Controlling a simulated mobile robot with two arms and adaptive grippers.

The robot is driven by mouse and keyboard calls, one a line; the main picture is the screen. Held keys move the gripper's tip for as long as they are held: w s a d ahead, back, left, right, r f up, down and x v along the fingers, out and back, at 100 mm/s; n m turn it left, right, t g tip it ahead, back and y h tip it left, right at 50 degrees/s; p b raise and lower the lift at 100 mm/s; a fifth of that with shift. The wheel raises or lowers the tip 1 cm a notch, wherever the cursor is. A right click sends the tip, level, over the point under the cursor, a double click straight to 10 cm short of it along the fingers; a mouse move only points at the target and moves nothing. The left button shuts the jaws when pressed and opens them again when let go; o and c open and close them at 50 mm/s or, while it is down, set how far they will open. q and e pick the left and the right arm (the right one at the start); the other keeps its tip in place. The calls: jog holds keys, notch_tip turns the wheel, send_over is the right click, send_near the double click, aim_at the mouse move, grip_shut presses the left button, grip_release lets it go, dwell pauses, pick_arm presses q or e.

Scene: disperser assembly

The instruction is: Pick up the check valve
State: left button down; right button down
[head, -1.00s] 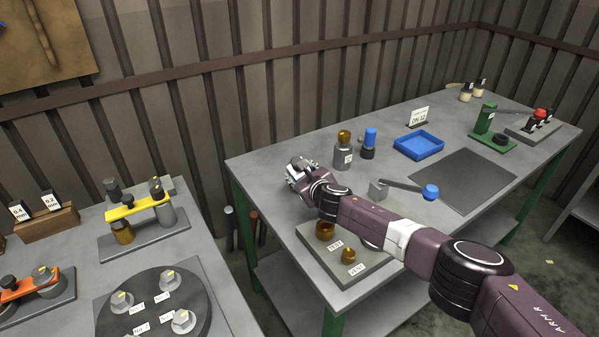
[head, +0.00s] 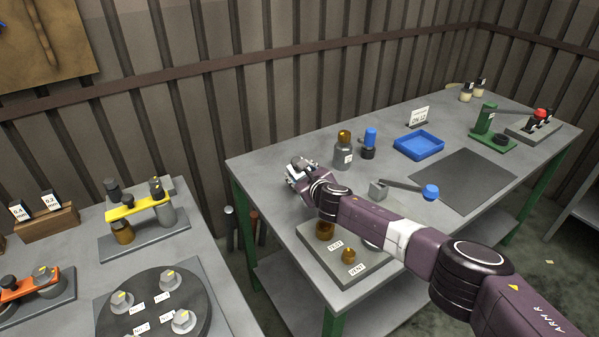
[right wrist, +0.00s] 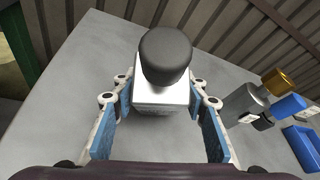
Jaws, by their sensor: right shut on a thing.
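The check valve, as I take it, is a pale silver block (right wrist: 160,90) with a dark grey rounded cap (right wrist: 165,55). I cannot tell whether the valve's base touches the table. My left gripper is not in view.
On the far table (head: 262,165), a grey cylinder with an amber top (head: 343,155), a blue-topped bottle (head: 369,142) and a blue tray (head: 419,145) stand to the right. A grey plate with amber fittings (head: 348,256) lies under my right arm. A nearer table (head: 70,265) holds several fixtures.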

jog(key=shift+s+d+f, duration=0.1)
jog(key=shift+s+f, duration=0.05)
jog(key=shift+f, duration=0.3)
jog(key=shift+w+r, duration=0.2)
jog(key=shift+r, duration=0.5)
notch_tip(320, 180, up, 2)
jog(key=shift+s+r+p, duration=0.1)
jog(key=shift+r+p, duration=0.05)
jog(key=shift+p, duration=0.3)
jog(key=s+a, duration=0.1)
jog(key=s, duration=0.5)
jog(key=s+a, duration=0.1)
jog(key=s, duration=0.6)
jog(key=s+a+b, duration=0.1)
jog(key=s, duration=0.5)
jog(key=shift+s+a+r, duration=0.15)
jog(key=shift+s+a, duration=0.05)
jog(key=shift+s, duration=0.1)
jog(key=m+g+p, duration=0.1)
jog(key=g+p, duration=0.1)
jog(key=p, duration=0.6)
jog(key=m+g+p, duration=0.1)
jog(key=g+p, duration=0.2)
jog(key=p, duration=0.5)
jog(key=shift+g, duration=0.3)
